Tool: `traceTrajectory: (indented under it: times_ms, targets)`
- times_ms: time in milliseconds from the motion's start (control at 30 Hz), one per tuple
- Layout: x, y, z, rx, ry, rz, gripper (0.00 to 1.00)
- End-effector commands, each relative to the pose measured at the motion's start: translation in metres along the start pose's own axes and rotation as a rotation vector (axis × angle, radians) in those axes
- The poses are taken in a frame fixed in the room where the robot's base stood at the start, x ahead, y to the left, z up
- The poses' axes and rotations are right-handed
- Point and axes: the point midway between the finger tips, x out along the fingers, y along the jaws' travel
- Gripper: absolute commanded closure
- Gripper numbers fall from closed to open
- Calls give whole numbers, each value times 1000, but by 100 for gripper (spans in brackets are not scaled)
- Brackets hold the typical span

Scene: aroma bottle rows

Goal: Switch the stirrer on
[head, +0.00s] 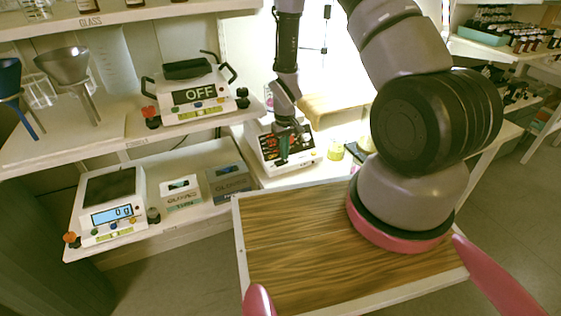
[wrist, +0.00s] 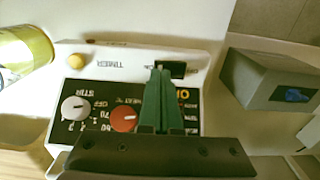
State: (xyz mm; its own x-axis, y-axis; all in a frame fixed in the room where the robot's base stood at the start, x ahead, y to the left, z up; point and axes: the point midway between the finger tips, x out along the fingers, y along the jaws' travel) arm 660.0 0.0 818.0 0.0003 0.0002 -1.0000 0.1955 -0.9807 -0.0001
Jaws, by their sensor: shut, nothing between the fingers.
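The stirrer (head: 268,158) is a white device with a black front panel, on the bench in the head view. In the wrist view its panel (wrist: 90,92) appears upside down, with a white STIR knob (wrist: 75,108), a red HEAT knob (wrist: 123,119) and a yellow TIMER button (wrist: 76,61). A dark power switch (wrist: 174,70) sits at the panel's edge, with partly hidden lettering by it. My gripper (wrist: 160,72) is shut and empty, its green fingers over the panel and tips at the switch. I cannot tell if they touch it. The fingers partly hide the orange display.
A grey box (wrist: 275,85) stands beside the stirrer. A yellow-labelled jar (head: 336,149) stands on its other side. A scale (head: 112,205) reading 0 g and a device showing OFF (head: 190,95) stand on the left shelves. A wooden board (head: 290,230) lies clear in front.

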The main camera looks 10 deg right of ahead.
Motion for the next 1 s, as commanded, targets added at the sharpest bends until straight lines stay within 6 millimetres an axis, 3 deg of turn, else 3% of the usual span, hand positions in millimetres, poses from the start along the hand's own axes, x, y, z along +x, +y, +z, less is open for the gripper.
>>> traceTrajectory:
  times_ms: [600, 1000]
  targets:
    - [7, 0, 0, 1, 0, 0, 100]
    - [-22, 0, -1, 1, 2, 0, 100]
